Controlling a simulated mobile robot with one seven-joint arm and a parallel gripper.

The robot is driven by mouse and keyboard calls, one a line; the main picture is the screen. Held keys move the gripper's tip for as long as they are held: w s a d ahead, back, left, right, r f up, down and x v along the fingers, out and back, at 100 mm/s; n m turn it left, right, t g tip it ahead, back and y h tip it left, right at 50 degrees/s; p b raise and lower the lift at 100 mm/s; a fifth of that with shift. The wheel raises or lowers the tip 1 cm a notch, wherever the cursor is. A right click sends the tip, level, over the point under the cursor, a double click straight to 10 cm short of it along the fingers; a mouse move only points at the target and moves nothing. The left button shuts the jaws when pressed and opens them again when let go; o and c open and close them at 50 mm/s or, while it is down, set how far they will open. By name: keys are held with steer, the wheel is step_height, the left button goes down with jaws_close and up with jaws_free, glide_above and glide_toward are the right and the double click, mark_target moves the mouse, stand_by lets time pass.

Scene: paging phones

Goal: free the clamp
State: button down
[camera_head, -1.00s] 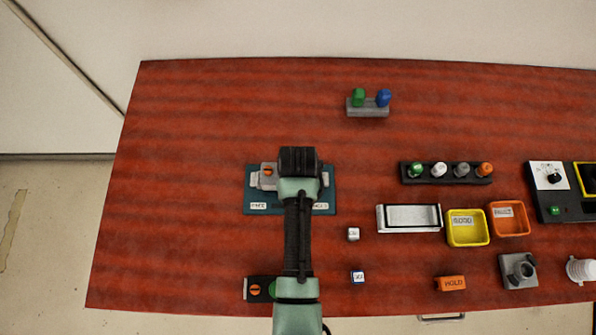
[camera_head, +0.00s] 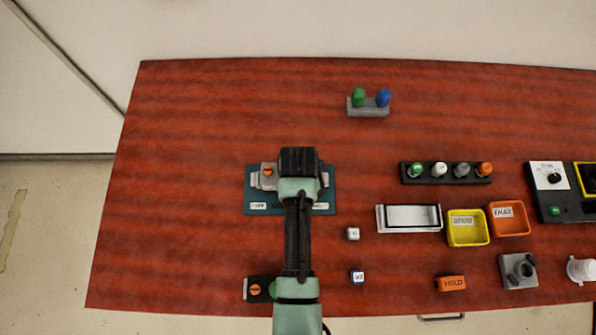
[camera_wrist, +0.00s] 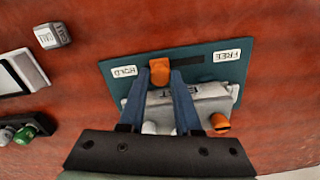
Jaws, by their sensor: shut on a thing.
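The clamp has a teal base plate (camera_head: 262,200) at the left of the table, with a grey block (camera_wrist: 212,101) on it. In the wrist view the plate carries a HOLD label (camera_wrist: 124,72) at its left and a FREE label (camera_wrist: 229,55) at its right, with a dark slot between. An orange tab (camera_wrist: 160,65) stands at the HOLD end. My gripper (camera_wrist: 163,76) is shut on this tab, with one blue finger on each side. An orange knob (camera_wrist: 220,122) sits on the block's other side. In the head view my gripper (camera_head: 299,160) hides the tab.
Two small white cubes (camera_head: 353,233) (camera_head: 357,277) and a grey-white tray (camera_head: 379,219) lie right of the clamp. A yellow bin (camera_head: 452,240), an orange bin (camera_head: 494,230) and a dark strip of coloured knobs (camera_head: 408,180) are farther right. The table's left part is clear.

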steer(key=a, duration=0.5)
steer(key=shift+w+p, duration=0.1)
steer(key=shift+p, duration=0.25)
steer(key=shift+r, duration=0.1)
steer(key=c, duration=0.6)
jaws_free()
steer(key=shift+d, duration=0.1)
step_height(320, 180, up, 13)
steer(key=shift+b, duration=0.3)
